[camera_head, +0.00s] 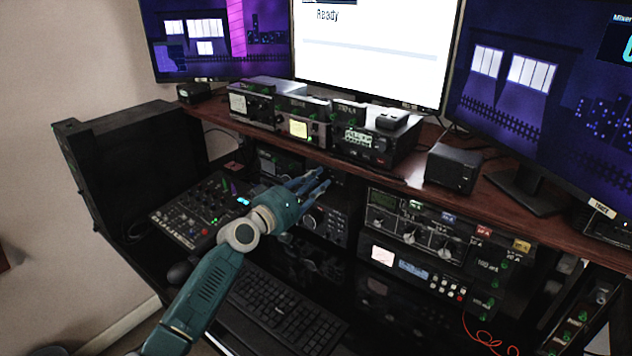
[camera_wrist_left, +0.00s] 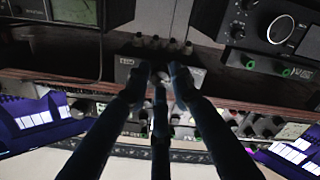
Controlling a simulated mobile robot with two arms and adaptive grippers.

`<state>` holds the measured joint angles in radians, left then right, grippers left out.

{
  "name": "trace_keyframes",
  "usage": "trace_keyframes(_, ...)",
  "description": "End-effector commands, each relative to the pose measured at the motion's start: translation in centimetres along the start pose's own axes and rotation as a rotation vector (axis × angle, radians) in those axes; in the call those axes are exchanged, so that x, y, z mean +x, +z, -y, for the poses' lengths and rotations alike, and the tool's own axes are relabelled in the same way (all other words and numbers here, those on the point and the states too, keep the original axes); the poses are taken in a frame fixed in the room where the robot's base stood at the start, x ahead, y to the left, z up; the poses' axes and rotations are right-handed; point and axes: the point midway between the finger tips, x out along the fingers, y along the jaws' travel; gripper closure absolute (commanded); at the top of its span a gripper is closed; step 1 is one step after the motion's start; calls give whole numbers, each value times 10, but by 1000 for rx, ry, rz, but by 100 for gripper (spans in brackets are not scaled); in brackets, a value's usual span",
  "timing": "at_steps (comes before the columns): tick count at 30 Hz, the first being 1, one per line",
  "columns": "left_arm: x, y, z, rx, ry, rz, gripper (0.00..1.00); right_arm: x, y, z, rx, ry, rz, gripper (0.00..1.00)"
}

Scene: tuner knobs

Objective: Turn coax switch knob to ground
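The coax switch appears in the left wrist view, which is upside down, as a small dark box (camera_wrist_left: 131,62) under the shelf, with several metal connectors along one edge. A pale round part of its face (camera_wrist_left: 197,74) shows beside a fingertip. The knob itself is mostly hidden behind the fingers, and its pointing direction cannot be read. My left gripper (camera_wrist_left: 160,72) has three dark fingers whose tips sit in front of the box, a little apart. Contact cannot be told. In the head view the left gripper (camera_head: 318,176) reaches under the shelf, hiding the switch. My right gripper is out of view.
A wooden shelf (camera_head: 470,187) runs just above the gripper and carries radios (camera_head: 372,143) and a small speaker (camera_head: 453,168). Below are a mixer (camera_head: 195,208), a keyboard (camera_head: 280,312) and a rack unit with large knobs (camera_head: 410,228). Monitors stand behind.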

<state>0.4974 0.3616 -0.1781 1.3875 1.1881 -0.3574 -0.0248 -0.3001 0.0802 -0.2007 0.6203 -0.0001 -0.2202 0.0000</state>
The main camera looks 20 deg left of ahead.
Motion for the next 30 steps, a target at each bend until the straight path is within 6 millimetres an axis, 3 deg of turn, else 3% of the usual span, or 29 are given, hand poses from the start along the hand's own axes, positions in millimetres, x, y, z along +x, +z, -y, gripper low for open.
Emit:
trace_keyframes(2, 0, 6, 2, -1, -4, 10, 61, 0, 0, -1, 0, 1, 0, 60)
trace_keyframes(14, -8, 1, 1, 2, -1, 2, 61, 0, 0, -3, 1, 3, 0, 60)
trace_keyframes(30, -108, 3, 2, 2, -4, 7, 61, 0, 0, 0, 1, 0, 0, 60)
